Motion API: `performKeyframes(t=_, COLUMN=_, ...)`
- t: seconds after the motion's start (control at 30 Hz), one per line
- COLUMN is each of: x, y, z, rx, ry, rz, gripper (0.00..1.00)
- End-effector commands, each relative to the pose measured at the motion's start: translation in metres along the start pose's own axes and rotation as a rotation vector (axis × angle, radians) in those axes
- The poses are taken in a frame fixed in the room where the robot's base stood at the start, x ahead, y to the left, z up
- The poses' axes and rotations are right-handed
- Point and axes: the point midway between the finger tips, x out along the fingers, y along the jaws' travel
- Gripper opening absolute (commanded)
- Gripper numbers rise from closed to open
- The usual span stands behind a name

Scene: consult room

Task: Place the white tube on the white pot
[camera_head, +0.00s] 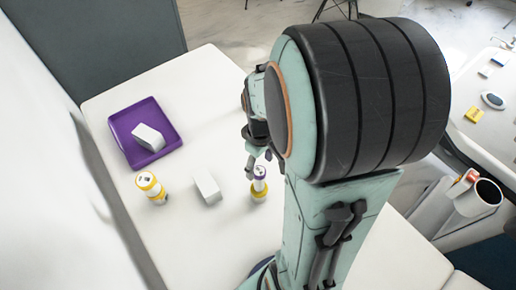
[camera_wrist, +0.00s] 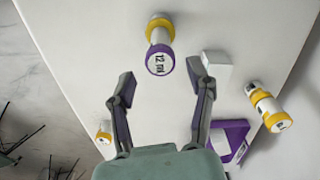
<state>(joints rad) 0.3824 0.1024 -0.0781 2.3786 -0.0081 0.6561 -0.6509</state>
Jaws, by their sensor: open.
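A white tube-like container (camera_head: 259,184) with a purple end and a yellow band stands on the white table. In the wrist view the container (camera_wrist: 160,60) shows "12 ml" on its purple-rimmed end. My gripper (camera_head: 259,163) is open and empty just above it; in the wrist view the fingers (camera_wrist: 162,78) are spread, with the container just beyond their tips. A white pot-like container with yellow bands (camera_head: 151,188) stands at the left of the table and also shows in the wrist view (camera_wrist: 267,107). I cannot tell for certain which is the tube and which the pot.
A white box (camera_head: 207,189) stands between the two containers. A purple tray (camera_head: 118,122) holding another white box (camera_head: 148,137) lies at the back left. A small yellow-and-white item (camera_wrist: 103,134) shows near the table edge. My arm hides the table's right part.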

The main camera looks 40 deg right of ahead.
Motion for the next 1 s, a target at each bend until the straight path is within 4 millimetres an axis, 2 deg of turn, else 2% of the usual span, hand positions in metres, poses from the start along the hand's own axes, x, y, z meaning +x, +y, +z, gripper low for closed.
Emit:
performKeyframes(t=0.1, x=-0.025, y=0.0, z=-0.001, rx=-0.001, ry=0.005, rz=0.003, gripper=0.54)
performKeyframes(t=0.3, x=-0.049, y=-0.005, z=0.0, rx=-0.001, ry=0.004, rz=-0.002, gripper=0.54)
performKeyframes(t=0.37, x=-0.057, y=-0.021, z=0.002, rx=0.003, ry=0.011, rz=-0.01, gripper=0.54)
performKeyframes(t=0.43, x=-0.069, y=-0.05, z=0.008, rx=0.014, ry=0.021, rz=-0.027, gripper=0.54)
performKeyframes(t=0.5, x=-0.078, y=-0.083, z=0.021, rx=0.031, ry=0.022, rz=-0.046, gripper=0.54)
performKeyframes(t=0.63, x=-0.086, y=-0.125, z=0.051, rx=0.06, ry=0.011, rz=-0.066, gripper=0.54)
performKeyframes(t=0.7, x=-0.087, y=-0.137, z=0.063, rx=0.073, ry=0.004, rz=-0.069, gripper=0.54)
performKeyframes(t=0.8, x=-0.088, y=-0.143, z=0.071, rx=0.086, ry=-0.003, rz=-0.07, gripper=0.54)
performKeyframes(t=1.0, x=-0.087, y=-0.143, z=0.071, rx=0.09, ry=-0.005, rz=-0.071, gripper=0.54)
